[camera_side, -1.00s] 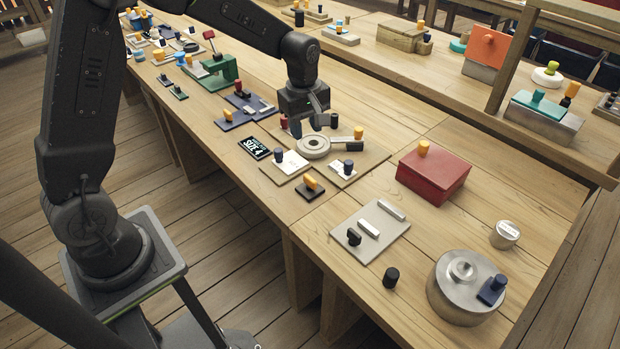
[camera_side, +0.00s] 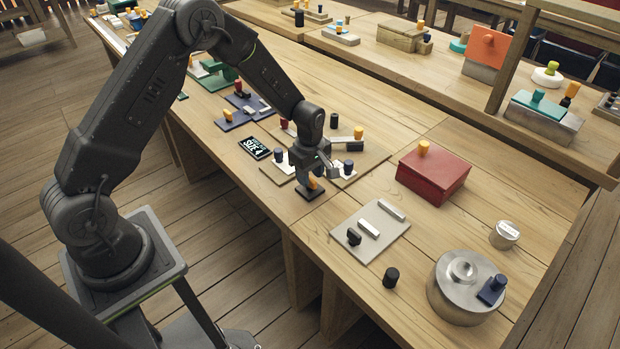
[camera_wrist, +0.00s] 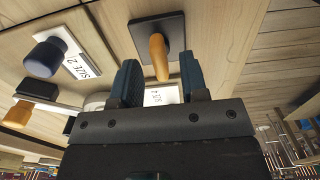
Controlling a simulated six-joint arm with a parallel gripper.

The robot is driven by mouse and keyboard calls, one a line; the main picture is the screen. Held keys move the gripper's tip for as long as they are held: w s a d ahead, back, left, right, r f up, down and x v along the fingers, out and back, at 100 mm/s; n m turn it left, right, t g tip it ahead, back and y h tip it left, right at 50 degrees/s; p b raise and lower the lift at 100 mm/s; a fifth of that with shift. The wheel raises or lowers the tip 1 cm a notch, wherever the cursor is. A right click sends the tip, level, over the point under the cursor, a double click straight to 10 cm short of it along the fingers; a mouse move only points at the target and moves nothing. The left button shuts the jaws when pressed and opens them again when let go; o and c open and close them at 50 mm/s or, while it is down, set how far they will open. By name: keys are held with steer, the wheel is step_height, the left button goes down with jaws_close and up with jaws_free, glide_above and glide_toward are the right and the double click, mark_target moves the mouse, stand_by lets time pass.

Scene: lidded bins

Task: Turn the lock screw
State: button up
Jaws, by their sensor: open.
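An orange knob (camera_side: 317,183) stands on a small black square base (camera_side: 308,194) near the table's front edge. I cannot tell for sure that it is the lock screw. In the wrist view the orange knob (camera_wrist: 159,57) sits on its black base (camera_wrist: 177,36), in line with the gap between my fingers. My gripper (camera_wrist: 160,78) is open, with one blue-grey finger to each side of the knob. In the side view my gripper (camera_side: 313,172) is low over the knob and partly hides it. I cannot tell whether the fingers touch it.
A dark blue knob (camera_wrist: 43,57) with a white size label (camera_wrist: 75,55) is close to the left. A beige board with several knobs lies just behind my gripper. A red box (camera_side: 432,175) and a grey plate (camera_side: 352,222) stand to the right.

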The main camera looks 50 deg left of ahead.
steer(key=shift+f, duration=0.95)
jaws_close()
